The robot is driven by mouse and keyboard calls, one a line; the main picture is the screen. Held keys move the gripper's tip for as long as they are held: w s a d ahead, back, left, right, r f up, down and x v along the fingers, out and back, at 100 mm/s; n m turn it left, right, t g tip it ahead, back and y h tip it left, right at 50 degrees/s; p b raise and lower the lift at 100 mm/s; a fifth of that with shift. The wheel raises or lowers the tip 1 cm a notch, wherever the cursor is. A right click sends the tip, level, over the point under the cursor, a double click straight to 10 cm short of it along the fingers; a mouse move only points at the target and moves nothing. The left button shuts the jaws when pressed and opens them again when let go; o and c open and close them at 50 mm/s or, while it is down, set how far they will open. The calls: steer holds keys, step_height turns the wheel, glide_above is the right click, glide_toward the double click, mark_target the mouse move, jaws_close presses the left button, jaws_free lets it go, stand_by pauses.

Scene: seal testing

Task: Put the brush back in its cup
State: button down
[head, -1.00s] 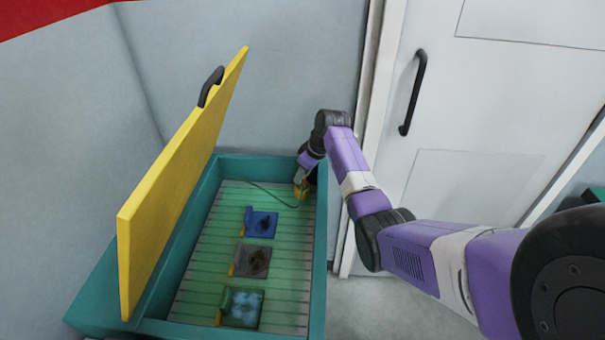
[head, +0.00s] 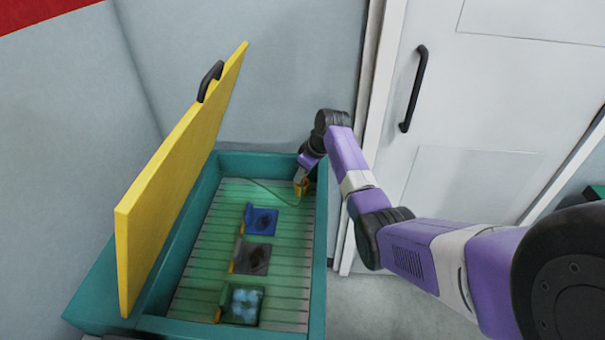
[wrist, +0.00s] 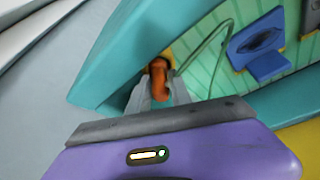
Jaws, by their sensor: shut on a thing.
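My gripper (head: 302,180) is at the back right corner inside the teal box. In the wrist view its grey fingers (wrist: 158,92) are shut on the orange handle of the brush (wrist: 157,75). The brush's bristles are hidden. A yellow-orange cup (head: 300,189) shows right at the fingers in the head view. A small part of its rim appears behind the handle in the wrist view (wrist: 168,54). I cannot tell how far the brush reaches into the cup. A thin green cord (wrist: 208,40) loops beside the gripper.
The teal box (head: 320,260) has a slatted floor holding a blue piece (head: 272,222), a grey piece (head: 250,258) and a dark piece with pale blue patches (head: 243,304). Its yellow lid (head: 175,190) stands open at left. A white door (head: 470,180) is at right.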

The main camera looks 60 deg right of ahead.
steer(key=shift+f, duration=0.2)
steer(key=c, duration=1.1)
jaws_free()
step_height(320, 180, up, 10)
steer(key=p, duration=0.7)
steer(key=shift+f+p, duration=0.15)
steer(key=shift+p, duration=0.25)
